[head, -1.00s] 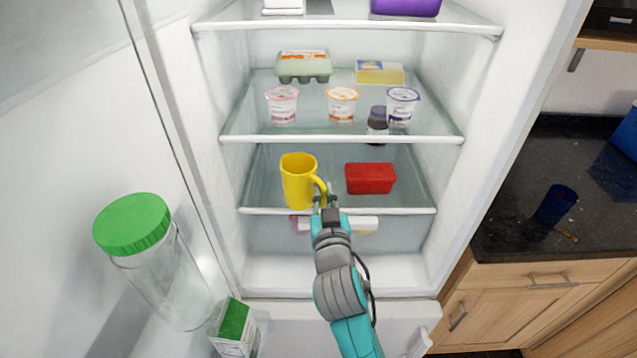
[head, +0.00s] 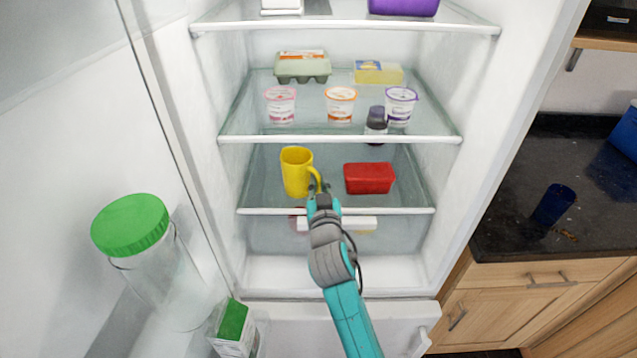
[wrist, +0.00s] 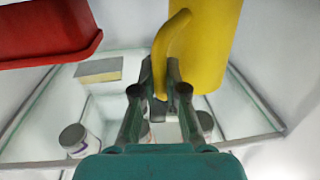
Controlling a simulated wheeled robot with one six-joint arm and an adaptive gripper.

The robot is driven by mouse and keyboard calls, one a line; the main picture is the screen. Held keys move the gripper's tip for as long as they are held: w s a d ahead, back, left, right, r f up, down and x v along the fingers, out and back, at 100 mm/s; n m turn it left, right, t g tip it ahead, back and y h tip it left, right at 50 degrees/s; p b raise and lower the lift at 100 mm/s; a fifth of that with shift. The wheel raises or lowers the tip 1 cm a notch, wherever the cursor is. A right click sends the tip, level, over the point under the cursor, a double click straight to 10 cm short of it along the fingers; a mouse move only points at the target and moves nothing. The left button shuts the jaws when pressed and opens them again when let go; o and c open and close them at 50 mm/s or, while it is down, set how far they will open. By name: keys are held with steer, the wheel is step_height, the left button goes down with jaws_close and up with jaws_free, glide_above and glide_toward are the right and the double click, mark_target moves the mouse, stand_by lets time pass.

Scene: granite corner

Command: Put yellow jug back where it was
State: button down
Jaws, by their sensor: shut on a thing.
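The yellow jug (head: 296,172) stands upright over the lower glass shelf of the open fridge, left of the red box. I cannot tell whether its base touches the shelf. Its handle points right, towards my gripper (head: 318,190). In the wrist view the jug (wrist: 207,45) fills the upper right, and my gripper (wrist: 160,80) is shut on its handle. The fingertips are partly hidden behind the handle.
A red box (head: 369,178) sits right of the jug on the same shelf; it also shows in the wrist view (wrist: 45,30). The shelf's front edge (head: 336,211) runs below my gripper. Yogurt cups (head: 341,104) and a dark bottle (head: 376,121) stand above.

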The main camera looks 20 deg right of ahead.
steer(key=c, duration=1.7)
jaws_free()
steer(key=shift+f, duration=0.1)
steer(key=o, duration=0.5)
steer(key=shift+s, duration=0.15)
steer(key=v, duration=1.1)
steer(key=shift+s+a, duration=0.1)
steer(key=shift+s, duration=0.25)
